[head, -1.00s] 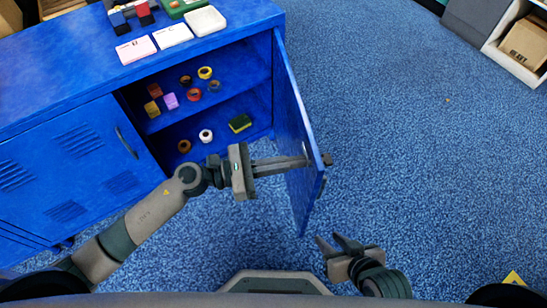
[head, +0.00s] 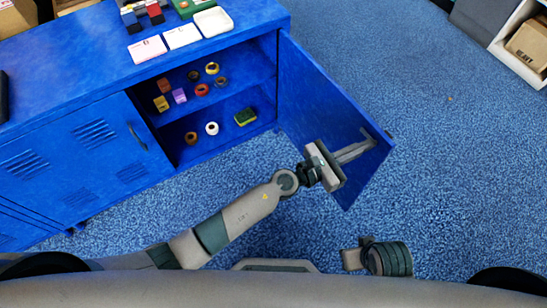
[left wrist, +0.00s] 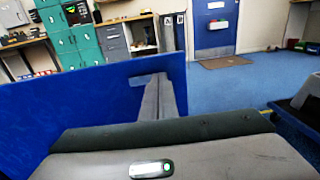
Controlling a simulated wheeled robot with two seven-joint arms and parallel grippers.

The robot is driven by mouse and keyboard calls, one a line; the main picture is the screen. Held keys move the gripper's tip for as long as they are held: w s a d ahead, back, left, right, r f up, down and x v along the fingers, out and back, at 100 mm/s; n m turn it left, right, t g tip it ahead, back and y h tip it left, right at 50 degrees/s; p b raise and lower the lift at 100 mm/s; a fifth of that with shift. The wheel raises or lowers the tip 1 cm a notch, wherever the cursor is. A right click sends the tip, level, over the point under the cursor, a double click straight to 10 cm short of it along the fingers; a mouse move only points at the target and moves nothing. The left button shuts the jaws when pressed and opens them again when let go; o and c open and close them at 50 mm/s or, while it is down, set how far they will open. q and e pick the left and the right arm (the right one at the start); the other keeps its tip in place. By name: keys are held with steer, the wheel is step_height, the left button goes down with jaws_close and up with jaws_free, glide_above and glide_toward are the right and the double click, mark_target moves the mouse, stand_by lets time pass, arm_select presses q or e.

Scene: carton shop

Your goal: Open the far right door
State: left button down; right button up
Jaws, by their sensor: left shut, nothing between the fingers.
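The far right door (head: 325,110) of the blue cabinet (head: 60,80) stands wide open, swung out to the right of the opening. My left gripper (head: 366,145) is shut with nothing between its fingers. Its fingers lie against the inner face of the door near the free edge. In the left wrist view the shut fingers (left wrist: 160,100) reach along the blue door panel (left wrist: 100,105). My right gripper (head: 352,256) shows only partly at the bottom right of the head view, and its fingertips cannot be made out.
Tape rolls (head: 202,90), small boxes and a green-yellow sponge (head: 245,117) sit on the shelves inside. The neighbouring door (head: 90,150) is closed. Cards (head: 147,49) and a white tray (head: 213,21) lie on top. Blue carpet right of the door is clear.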

arm_select(q)
steer(key=shift+x, duration=1.25)
steer(key=shift+a, duration=0.15)
arm_select(e)
steer(key=shift+s, duration=0.1)
